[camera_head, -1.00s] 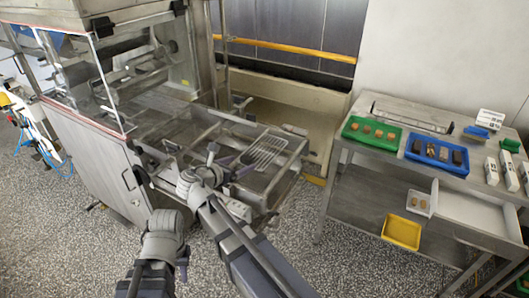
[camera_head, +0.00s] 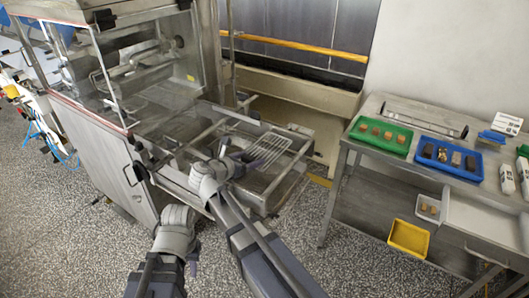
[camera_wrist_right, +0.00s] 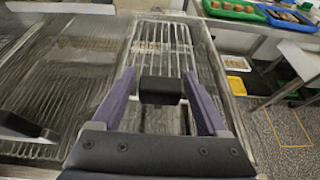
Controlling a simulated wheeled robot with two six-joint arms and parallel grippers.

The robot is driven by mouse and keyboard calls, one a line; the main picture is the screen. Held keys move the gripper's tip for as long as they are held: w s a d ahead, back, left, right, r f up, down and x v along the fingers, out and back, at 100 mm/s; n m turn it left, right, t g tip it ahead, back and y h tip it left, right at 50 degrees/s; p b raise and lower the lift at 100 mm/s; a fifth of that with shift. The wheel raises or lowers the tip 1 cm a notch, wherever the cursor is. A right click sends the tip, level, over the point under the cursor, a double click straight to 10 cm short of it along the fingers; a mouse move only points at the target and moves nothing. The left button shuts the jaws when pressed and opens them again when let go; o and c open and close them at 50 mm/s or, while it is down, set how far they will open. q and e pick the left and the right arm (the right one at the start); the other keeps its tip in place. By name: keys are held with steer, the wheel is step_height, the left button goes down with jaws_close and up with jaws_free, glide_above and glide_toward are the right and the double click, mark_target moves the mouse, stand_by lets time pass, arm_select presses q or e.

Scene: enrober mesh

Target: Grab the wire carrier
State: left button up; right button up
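The wire carrier (camera_head: 270,146) is a pale wire grid lying over the enrober's open metal frame in the head view. In the right wrist view the carrier (camera_wrist_right: 162,42) runs straight ahead, with a black block (camera_wrist_right: 161,90), apparently its handle, at the near end. My right gripper (camera_wrist_right: 160,74) has its purple fingers apart, one on each side of this block, with a gap visible at the left. In the head view my right gripper (camera_head: 239,158) is partly hidden by its wrist. My left arm's wrist (camera_head: 175,228) is low in front of the machine; its fingers cannot be made out.
The enrober (camera_head: 100,165) with clear panels stands at left, its metal frame (camera_head: 262,205) around the carrier. A steel table at right holds a green tray (camera_head: 359,139), a blue tray (camera_head: 429,161) and a yellow bin (camera_head: 408,238). Speckled floor (camera_head: 330,265) between is clear.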

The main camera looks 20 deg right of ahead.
jaws_close()
stand_by(0.4)
step_height(320, 180, up, 10)
steer(key=p, duration=1)
